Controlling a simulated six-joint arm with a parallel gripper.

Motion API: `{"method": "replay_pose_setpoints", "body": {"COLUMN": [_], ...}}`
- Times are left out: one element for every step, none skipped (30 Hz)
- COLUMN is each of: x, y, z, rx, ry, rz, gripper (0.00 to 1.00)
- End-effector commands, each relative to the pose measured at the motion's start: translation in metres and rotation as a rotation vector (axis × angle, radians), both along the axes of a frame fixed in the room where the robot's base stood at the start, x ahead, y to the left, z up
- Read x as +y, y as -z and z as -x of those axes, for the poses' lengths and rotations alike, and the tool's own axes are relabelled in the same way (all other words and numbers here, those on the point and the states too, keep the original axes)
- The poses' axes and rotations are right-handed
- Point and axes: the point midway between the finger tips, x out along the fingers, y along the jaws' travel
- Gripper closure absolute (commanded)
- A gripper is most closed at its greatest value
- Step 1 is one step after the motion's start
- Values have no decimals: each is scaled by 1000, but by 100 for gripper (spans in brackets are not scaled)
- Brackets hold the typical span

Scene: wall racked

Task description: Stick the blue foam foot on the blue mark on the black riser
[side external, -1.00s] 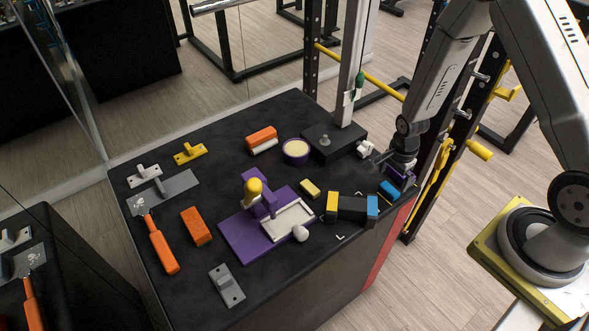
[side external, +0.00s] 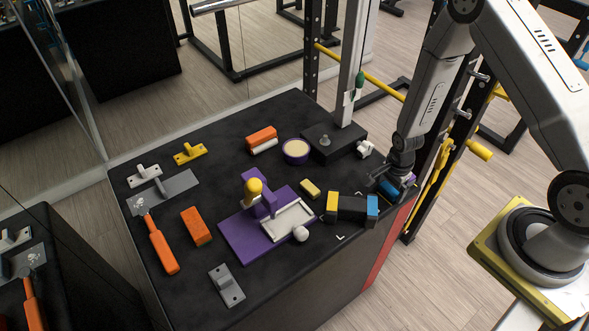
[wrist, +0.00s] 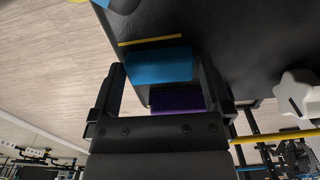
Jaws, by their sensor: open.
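The blue foam foot (wrist: 160,65) is a small blue block near the right edge of the black table. In the wrist view it lies between the two spread fingers of my gripper (wrist: 165,85), with gaps at the sides. In the side view my gripper (side external: 386,184) is low over the blue foam foot (side external: 391,190) and partly hides it. My gripper is open and holds nothing. The black riser (side external: 351,207) stands to the left of the gripper, with a yellow end and a blue end (side external: 372,205); the blue end appears to be the mark.
A purple block (wrist: 178,101) lies just beyond the blue foot. A white knob (side external: 365,149) and a black block with a stud (side external: 348,143) stand behind the gripper. A purple fixture (side external: 240,236), yellow block (side external: 310,188) and orange block (side external: 196,226) are further left.

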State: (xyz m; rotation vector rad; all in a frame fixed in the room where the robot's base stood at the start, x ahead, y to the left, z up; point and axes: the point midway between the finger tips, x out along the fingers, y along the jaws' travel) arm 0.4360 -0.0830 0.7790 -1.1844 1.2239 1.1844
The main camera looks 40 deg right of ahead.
Motion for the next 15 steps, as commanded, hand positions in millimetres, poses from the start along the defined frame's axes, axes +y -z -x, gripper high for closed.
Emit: {"method": "replay_pose_setpoints", "body": {"x": [0,0,0,0,0,0,0,0,0,0,0,0,0,0,0], "y": [0,0,0,0,0,0,0,0,0,0,0,0,0,0,0], "z": [0,0,0,0,0,0,0,0,0,0,0,0,0,0,0], "rx": [0,0,0,0,0,0,0,0,0,0,0,0,0,0,0], "ry": [0,0,0,0,0,0,0,0,0,0,0,0,0,0,0], "rz": [0,0,0,0,0,0,0,0,0,0,0,0,0,0,0], "gripper": [0,0,0,0,0,3,13,22,35,44,54,67,69,69,69]}}
